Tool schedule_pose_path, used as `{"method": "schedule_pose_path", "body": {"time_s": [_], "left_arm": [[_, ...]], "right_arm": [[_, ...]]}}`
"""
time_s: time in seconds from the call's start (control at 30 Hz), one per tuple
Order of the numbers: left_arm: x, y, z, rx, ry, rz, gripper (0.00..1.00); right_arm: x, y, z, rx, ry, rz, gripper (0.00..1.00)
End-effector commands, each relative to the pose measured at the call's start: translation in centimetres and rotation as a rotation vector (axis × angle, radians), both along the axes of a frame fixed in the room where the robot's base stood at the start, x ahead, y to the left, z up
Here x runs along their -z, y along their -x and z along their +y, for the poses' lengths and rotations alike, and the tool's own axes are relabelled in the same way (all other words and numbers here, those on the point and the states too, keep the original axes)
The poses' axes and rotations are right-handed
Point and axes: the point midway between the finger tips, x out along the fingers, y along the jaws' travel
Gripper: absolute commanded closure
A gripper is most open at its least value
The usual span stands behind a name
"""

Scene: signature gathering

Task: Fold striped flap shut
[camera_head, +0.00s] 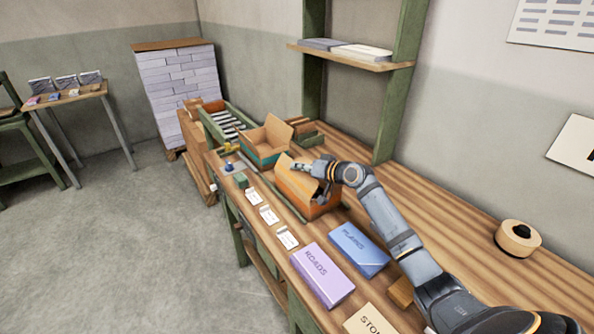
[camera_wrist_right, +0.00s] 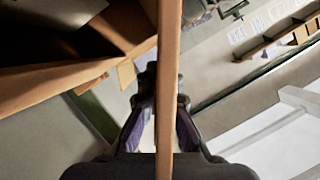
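An open cardboard box with an orange band (camera_head: 293,186) stands on the wooden bench, its flaps raised. I cannot make out stripes on any flap. My right gripper (camera_head: 318,170) is over the right side of this box, at a raised flap. In the right wrist view a cardboard flap (camera_wrist_right: 168,50) runs edge-on down the middle, across the right gripper (camera_wrist_right: 166,92). One finger shows on each side of it. The flap hides the gap between the fingers, so I cannot tell whether they press on it. My left gripper is not in view.
A second open box with a teal band (camera_head: 262,157) stands just behind. White cards (camera_head: 268,215) lie along the bench's front edge. A purple box (camera_head: 322,275) and a blue box (camera_head: 358,249) lie nearer. A round wooden object (camera_head: 517,240) sits at right. The bench's right part is mostly clear.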

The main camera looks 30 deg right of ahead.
Motion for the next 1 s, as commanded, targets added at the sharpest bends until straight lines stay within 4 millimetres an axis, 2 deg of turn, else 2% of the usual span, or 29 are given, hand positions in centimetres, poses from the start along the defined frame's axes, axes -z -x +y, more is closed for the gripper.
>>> {"method": "schedule_pose_path", "body": {"time_s": [0.13,0.63,0.8,1.0], "left_arm": [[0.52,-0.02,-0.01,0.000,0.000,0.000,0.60],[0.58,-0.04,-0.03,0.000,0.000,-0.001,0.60],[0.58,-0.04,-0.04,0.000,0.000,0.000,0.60],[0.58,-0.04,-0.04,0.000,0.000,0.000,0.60]], "right_arm": [[0.25,-0.01,-0.22,-0.001,-0.035,0.006,1.00],[0.21,-0.03,-0.27,0.000,-0.053,0.009,1.00],[0.20,-0.02,-0.26,0.000,-0.053,0.009,0.74],[0.20,-0.02,-0.26,0.000,-0.052,0.008,0.74]]}}
